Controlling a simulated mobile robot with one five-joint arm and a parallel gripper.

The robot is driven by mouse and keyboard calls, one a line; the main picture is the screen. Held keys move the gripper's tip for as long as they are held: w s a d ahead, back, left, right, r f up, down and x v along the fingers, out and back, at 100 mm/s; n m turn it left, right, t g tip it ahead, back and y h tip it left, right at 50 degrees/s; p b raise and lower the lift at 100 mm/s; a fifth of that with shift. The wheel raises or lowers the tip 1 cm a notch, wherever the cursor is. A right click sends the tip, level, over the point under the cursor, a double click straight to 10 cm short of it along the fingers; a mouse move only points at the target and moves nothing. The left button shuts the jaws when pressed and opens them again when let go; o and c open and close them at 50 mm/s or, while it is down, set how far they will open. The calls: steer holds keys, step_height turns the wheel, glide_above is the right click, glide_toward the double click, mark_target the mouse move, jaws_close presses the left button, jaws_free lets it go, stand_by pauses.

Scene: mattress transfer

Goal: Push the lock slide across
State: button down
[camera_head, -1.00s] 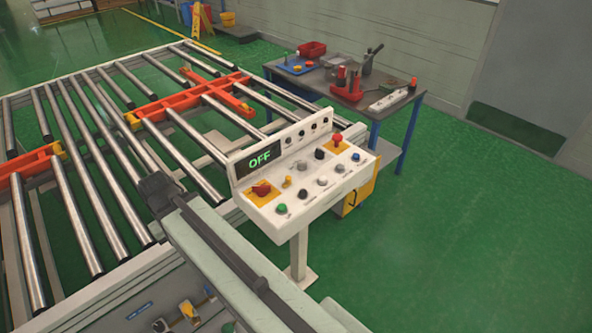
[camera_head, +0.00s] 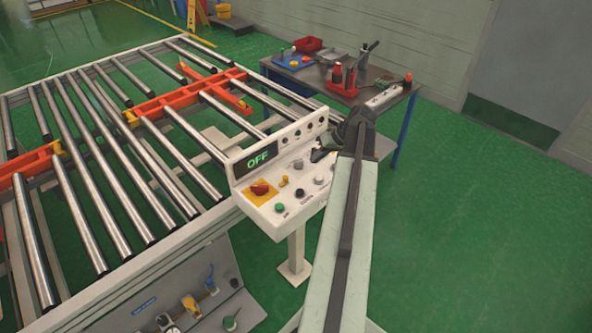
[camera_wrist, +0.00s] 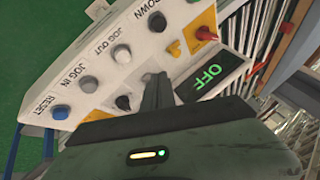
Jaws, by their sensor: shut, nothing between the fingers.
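The white control panel (camera_head: 298,214) stands at the conveyor's near corner, with a green OFF display (camera_head: 263,157). It carries a red rotary switch (camera_head: 260,188) on a yellow plate, a yellow knob (camera_head: 284,180) and several round buttons. I cannot make out for sure which part is the lock slide. My gripper (camera_head: 322,154) is over the panel's right part, and my arm hides the panel's right end. In the wrist view my shut, empty fingers (camera_wrist: 157,88) point at the panel, close to a black knob (camera_wrist: 123,102). Whether they touch anything is unclear.
The roller conveyor (camera_head: 120,175) with orange cross pieces fills the left. A cabinet with gauges and small fittings (camera_head: 195,305) is below it. A workbench (camera_head: 310,85) with tools and a red bin (camera_head: 307,45) stands behind the panel. The green floor at right is clear.

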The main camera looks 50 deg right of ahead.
steer(key=shift+s+d, duration=0.4)
steer(key=shift+d, duration=0.05)
steer(key=b, duration=0.9)
glide_toward(284, 181)
steer(key=d+f, duration=0.4)
steer(key=shift+d, duration=0.2)
steer(key=w+a, duration=0.2)
steer(key=a, duration=0.1)
steer(key=shift+w+a, duration=0.1)
steer(key=shift+a, duration=0.15)
steer(key=shift+a, duration=0.1)
